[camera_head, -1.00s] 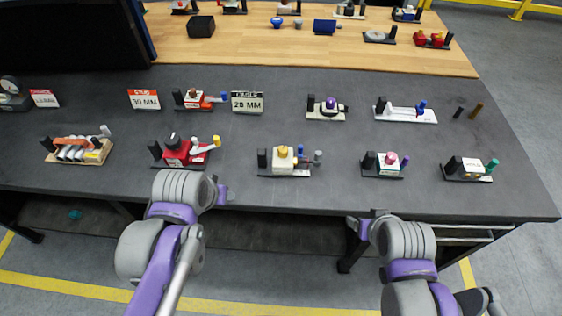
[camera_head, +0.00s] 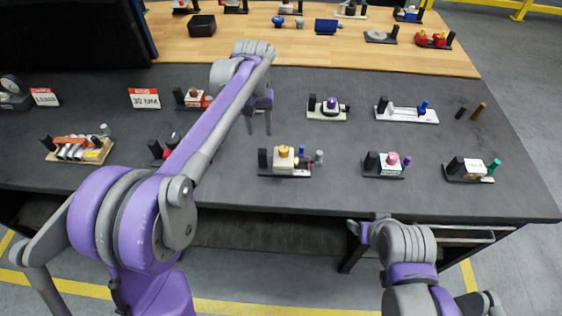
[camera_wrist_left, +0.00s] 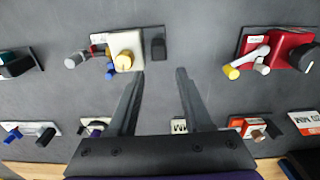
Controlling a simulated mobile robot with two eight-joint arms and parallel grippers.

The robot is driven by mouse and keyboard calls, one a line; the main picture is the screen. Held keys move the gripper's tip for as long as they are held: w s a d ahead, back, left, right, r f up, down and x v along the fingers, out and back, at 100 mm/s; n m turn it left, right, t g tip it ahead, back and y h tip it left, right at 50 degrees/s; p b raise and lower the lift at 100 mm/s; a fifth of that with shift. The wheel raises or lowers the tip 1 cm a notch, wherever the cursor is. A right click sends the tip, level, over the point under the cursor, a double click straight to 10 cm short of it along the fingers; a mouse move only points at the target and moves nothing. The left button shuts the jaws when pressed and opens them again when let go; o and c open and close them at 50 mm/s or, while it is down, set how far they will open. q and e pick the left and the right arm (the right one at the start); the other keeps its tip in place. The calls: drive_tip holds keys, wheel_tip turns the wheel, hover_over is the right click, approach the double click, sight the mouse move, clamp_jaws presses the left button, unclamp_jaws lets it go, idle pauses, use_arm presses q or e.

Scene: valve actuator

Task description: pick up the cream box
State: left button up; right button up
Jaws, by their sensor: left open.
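The cream box (camera_head: 283,163), with a yellow knob on top, stands on a dark base on the grey table. A black post is on its left; blue and grey parts are on its right. It also shows in the left wrist view (camera_wrist_left: 125,44), upper left of centre. My left gripper (camera_head: 259,124) is open and empty above the table, behind and slightly left of the cream box in the head view. Its spread fingers also show in the left wrist view (camera_wrist_left: 160,74), with the box beyond the left fingertip. My right gripper (camera_head: 360,229) is low at the table's front edge; its jaws are unclear.
A red valve unit (camera_wrist_left: 288,48) stands to one side of the cream box, partly hidden by my left arm in the head view. A white-and-pink unit (camera_head: 387,163) stands right of the box. Several other units and label cards surround them. Bare tabletop lies between units.

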sight(262, 151)
use_arm(q)
drive_tip(key=shift+w+d+f, duration=0.1)
drive_tip(key=shift+w+f, duration=0.1)
drive_tip(key=shift+f, duration=0.05)
wheel_tip(262, 151, down, 6)
drive_tip(key=shift+f, duration=0.1)
drive_tip(key=f, duration=0.5)
drive_tip(key=shift+s+f, duration=0.25)
drive_tip(key=shift+f, duration=0.05)
clamp_jaws()
idle(1.1)
